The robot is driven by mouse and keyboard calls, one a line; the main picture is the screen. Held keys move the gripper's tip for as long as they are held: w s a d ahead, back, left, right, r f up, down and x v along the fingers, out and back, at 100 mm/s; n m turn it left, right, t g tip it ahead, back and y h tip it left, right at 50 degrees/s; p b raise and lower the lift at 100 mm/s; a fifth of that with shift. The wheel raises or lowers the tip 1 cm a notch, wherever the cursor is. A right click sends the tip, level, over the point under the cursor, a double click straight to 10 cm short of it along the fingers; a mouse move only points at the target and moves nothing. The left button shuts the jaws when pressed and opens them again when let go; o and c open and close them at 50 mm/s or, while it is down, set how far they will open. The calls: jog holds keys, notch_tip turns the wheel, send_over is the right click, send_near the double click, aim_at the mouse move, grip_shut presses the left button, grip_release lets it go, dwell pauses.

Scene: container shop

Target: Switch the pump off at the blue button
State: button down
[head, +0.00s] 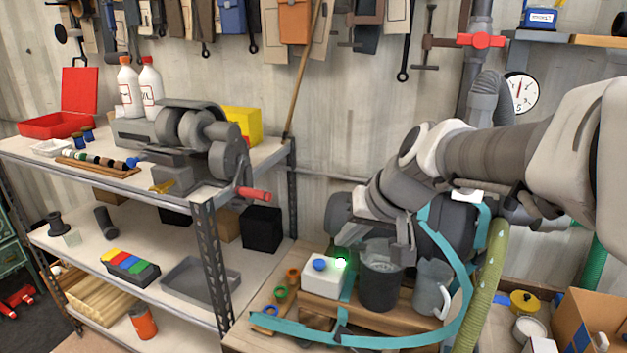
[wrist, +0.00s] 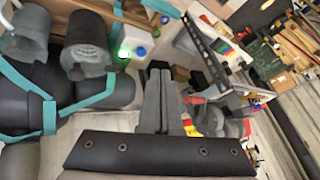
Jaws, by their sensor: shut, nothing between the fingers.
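A white box (head: 318,282) with a blue button (head: 320,264) on top stands on the low wooden bench. A green light (head: 340,263) glows at its right edge. In the wrist view the blue button (wrist: 141,51) and the lit green light (wrist: 123,54) show at upper middle. My gripper (head: 404,256) is shut and empty, pointing down above the grey bucket, to the right of the button and apart from it. In the wrist view its closed fingers (wrist: 158,75) stand at the centre. A dark round machine (head: 448,226) with teal straps sits behind, partly hidden by my arm.
A grey bucket (head: 380,290) and a grey jug (head: 431,289) stand right of the box. A teal strap (head: 390,341) curves around the bench front. Metal shelving (head: 213,270) with a grinder (head: 200,145) stands left. A green hose (head: 484,285) hangs at right.

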jog(key=m+t+y+b, duration=0.1)
jog(key=y+b, duration=0.1)
send_over(322, 265)
notch_tip(322, 265, down, 8)
jog(key=shift+f, duration=0.25)
jog(key=shift+f, duration=0.15)
notch_tip(322, 265, down, 7)
jog(key=b, duration=0.5)
jog(key=shift+f+b, duration=0.75)
jog(key=shift+b, duration=0.35)
jog(key=shift+f, duration=0.15)
dwell(0.6)
jog(key=shift+f+b, duration=0.3)
jog(key=shift+b, duration=0.45)
jog(key=shift+f+b, duration=0.5)
jog(key=shift+b, duration=0.1)
dwell(0.4)
jog(key=shift+r, duration=0.15)
jog(key=shift+r+p, duration=0.5)
jog(key=shift+r, duration=0.3)
